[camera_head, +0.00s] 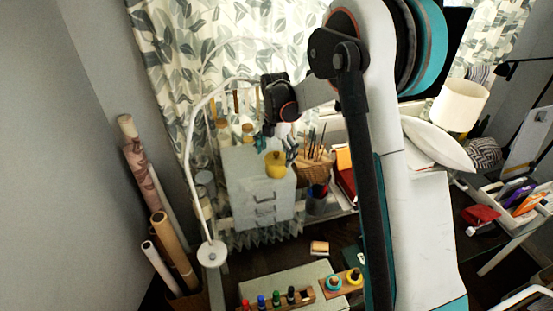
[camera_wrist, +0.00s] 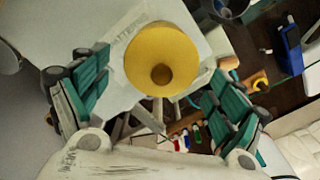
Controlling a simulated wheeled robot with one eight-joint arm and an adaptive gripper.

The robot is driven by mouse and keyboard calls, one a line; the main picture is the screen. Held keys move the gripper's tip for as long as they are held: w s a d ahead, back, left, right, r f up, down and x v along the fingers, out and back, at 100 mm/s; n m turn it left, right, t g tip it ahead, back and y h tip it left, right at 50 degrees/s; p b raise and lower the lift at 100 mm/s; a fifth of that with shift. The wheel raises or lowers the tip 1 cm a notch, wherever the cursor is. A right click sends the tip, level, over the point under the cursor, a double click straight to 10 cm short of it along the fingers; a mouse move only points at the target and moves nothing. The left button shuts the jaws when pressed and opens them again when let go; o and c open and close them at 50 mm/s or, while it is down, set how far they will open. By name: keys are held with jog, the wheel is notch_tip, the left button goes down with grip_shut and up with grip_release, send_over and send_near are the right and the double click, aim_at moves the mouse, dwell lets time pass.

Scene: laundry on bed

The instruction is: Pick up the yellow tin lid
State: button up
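The yellow tin lid (camera_wrist: 160,48) is round with a darker knob (camera_wrist: 161,75) and fills the upper middle of the wrist view. In the head view the yellow tin (camera_head: 276,168) with its lid stands on a pale drawer box (camera_head: 245,185). My gripper (camera_head: 277,146) is just above the tin. In the wrist view its teal fingers (camera_wrist: 158,72) are spread wide on the left and right sides of the lid, with nothing held. I cannot tell how far the fingertips are above the lid. The tin's body is hidden under the lid in the wrist view.
A wicker basket of brushes (camera_head: 313,170) stands close to the right of the tin. Jars (camera_head: 222,130) stand behind it. A white curved lamp arm (camera_head: 193,165) rises on the left. Rolls of paper (camera_head: 145,180) lean at the far left.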

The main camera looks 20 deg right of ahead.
aim_at(275, 154)
jog(key=shift+s, duration=0.15)
jog(key=c, duration=1.2)
jog(key=shift+r, duration=0.55)
grip_shut()
jog(key=r+p, duration=0.1)
jog(key=r, duration=0.7)
jog(key=shift+w+r, duration=0.2)
jog(key=p, duration=0.6)
jog(key=shift+w+f, duration=0.1)
jog(key=shift+f, duration=0.05)
jog(key=f+p, duration=0.1)
jog(key=p, duration=0.2)
jog(key=shift+f, duration=0.2)
jog(key=shift+s+f+b, duration=0.2)
jog(key=shift+f+b, duration=0.6)
jog(key=shift+f, duration=1.4)
jog(key=shift+f+b, duration=0.95)
jog(key=shift+f, duration=0.15)
